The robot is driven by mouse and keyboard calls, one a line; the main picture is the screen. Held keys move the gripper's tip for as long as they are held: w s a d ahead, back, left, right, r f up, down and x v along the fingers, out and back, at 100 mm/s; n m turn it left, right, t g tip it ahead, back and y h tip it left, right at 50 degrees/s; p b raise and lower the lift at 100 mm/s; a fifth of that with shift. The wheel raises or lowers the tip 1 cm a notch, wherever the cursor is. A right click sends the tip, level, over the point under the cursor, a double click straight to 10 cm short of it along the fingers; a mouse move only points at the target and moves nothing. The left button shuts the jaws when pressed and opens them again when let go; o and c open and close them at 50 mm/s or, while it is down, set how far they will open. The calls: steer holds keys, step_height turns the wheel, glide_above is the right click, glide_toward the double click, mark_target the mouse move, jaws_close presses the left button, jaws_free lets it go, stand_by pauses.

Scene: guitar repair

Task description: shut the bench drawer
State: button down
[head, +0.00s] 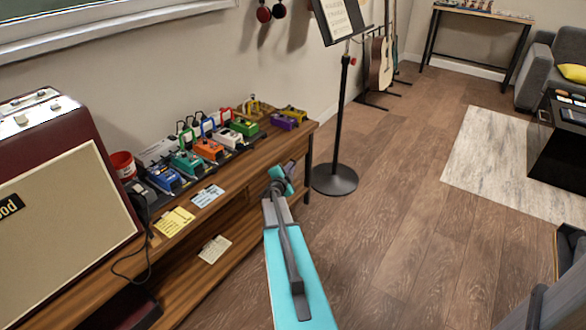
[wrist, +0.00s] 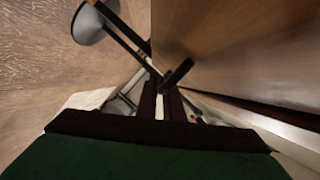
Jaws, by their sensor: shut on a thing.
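The wooden bench (head: 305,133) runs along the wall in the head view, with a lower shelf under its top. My gripper (head: 290,168) is at the bench's front side near its right end. In the wrist view my gripper's dark fingers (wrist: 163,103) are shut on a short dark bar (wrist: 178,74), which looks like the drawer handle. A brown wooden front (wrist: 235,45) fills the right of that view beside the bar. My arm hides part of the bench front in the head view, and I cannot tell how far the drawer stands out.
Several coloured pedals (head: 208,149) and a red cup (head: 123,165) stand on the bench, with an amplifier (head: 65,200) at left. A music stand (head: 335,180) stands on the floor just beyond the bench's right end.

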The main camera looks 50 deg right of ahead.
steer(key=shift+d+r, duration=0.15)
steer(key=shift+d, duration=0.05)
steer(key=c, duration=2.2)
jaws_free()
steer(key=shift+w+a, duration=0.1)
steer(key=shift+a, duration=0.05)
steer(key=shift+a, duration=0.15)
steer(key=shift+p+v, duration=1.05)
steer(key=shift+v, duration=5.7)
